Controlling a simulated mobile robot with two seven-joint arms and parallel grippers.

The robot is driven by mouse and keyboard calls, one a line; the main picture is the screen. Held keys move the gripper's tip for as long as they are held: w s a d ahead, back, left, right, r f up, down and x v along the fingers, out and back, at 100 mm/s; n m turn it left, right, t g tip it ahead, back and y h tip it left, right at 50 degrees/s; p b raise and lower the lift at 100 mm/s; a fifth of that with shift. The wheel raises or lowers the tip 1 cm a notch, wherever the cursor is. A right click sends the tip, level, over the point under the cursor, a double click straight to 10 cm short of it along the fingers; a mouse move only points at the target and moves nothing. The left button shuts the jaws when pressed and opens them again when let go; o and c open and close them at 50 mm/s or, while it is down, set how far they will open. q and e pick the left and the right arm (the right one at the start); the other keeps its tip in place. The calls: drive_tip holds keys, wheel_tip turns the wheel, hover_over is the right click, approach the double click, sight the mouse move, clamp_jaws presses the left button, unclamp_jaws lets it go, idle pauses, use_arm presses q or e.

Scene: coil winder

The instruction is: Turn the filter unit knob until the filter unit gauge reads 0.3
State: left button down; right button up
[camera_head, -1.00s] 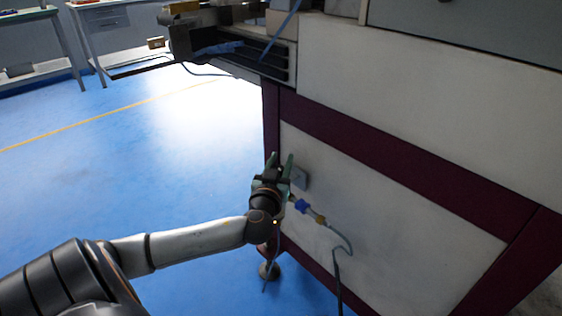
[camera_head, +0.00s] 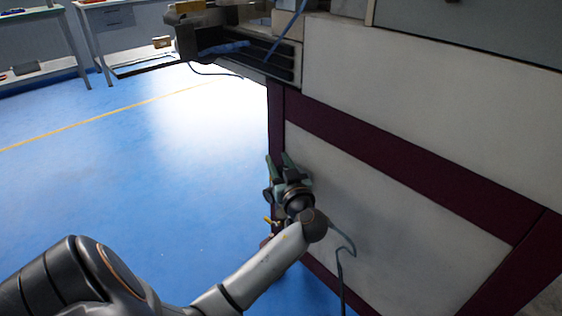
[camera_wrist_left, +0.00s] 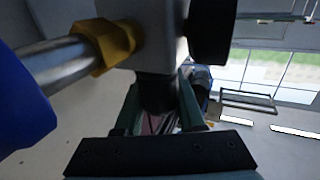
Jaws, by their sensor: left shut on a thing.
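The filter unit (camera_wrist_left: 155,28) is a grey block on the machine's side panel, seen from close below in the left wrist view. A dark knob (camera_wrist_left: 158,92) sticks out of its underside. My left gripper (camera_head: 278,163) is shut on this knob, with one green finger on each side. A black round part (camera_wrist_left: 208,30), which looks like the gauge seen edge-on, sits on the block's right side. Its face and reading do not show. In the head view my gripper and wrist hide most of the unit. My right gripper is not in view.
A brass fitting (camera_wrist_left: 112,45) with a metal pipe and a blue part (camera_wrist_left: 22,100) lies left of the unit. A hose (camera_head: 345,242) hangs along the white panel (camera_head: 400,210). The machine's ledge (camera_head: 245,62) juts out above. The blue floor (camera_head: 110,190) at left is clear.

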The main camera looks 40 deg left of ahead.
use_arm(q)
drive_tip(key=shift+s+f+n+g+y, duration=0.15)
drive_tip(key=shift+n+g+y, duration=0.25)
drive_tip(key=shift+n+g, duration=0.45)
drive_tip(key=shift+g, duration=0.35)
drive_tip(key=shift+a, duration=0.1)
drive_tip(key=c, duration=0.5)
unclamp_jaws()
